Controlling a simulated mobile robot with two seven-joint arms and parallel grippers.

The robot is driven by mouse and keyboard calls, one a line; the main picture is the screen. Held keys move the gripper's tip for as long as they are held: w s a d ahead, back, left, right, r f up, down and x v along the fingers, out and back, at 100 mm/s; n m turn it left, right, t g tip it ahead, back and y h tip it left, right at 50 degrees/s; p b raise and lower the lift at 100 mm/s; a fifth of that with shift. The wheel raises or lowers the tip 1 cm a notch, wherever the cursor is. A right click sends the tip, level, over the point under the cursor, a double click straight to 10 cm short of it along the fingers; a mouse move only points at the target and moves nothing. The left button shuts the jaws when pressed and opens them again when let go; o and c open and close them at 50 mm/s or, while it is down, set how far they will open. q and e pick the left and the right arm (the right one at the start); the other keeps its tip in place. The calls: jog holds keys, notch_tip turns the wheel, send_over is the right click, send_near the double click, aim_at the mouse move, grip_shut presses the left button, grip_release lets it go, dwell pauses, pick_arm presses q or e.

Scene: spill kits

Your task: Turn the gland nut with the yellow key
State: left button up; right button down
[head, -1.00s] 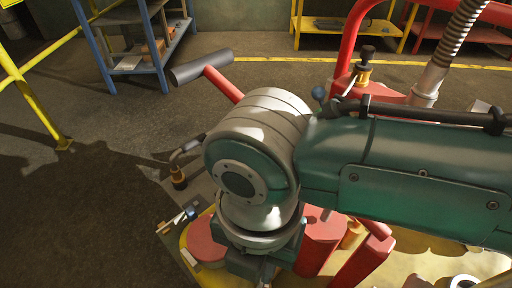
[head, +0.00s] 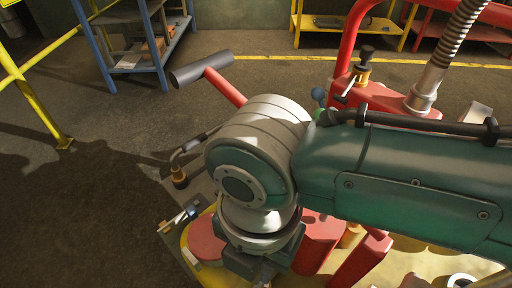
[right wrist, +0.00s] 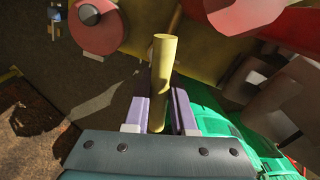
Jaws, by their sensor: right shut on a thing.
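The yellow key shows in the right wrist view as a yellow rod (right wrist: 162,65) standing up between my fingers. My right gripper (right wrist: 162,104) is shut on it, with one pale purple finger on each side. The rod's far end lies over a yellow surface and beside red parts. In the head view my own wrist and forearm cover the right gripper and the key. I cannot make out the gland nut or tell whether the key is touching it. My left gripper is not in view.
A red frame (head: 350,45) with a ribbed hose (head: 459,40) stands behind my arm. A dark-ended red handle (head: 202,69) sticks up at left of it. A yellow rail (head: 35,105) and blue shelf (head: 160,58) stand farther off. The floor at left is clear.

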jog(key=shift+m+p, duration=0.35)
jog(key=shift+m, duration=0.35)
jog(key=shift+m, duration=0.3)
jog(key=shift+m+p, duration=0.35)
jog(key=shift+m, duration=0.35)
jog(key=shift+m+p, duration=0.35)
jog(key=shift+m, duration=0.35)
jog(key=shift+n, duration=0.3)
jog(key=shift+r, duration=0.15)
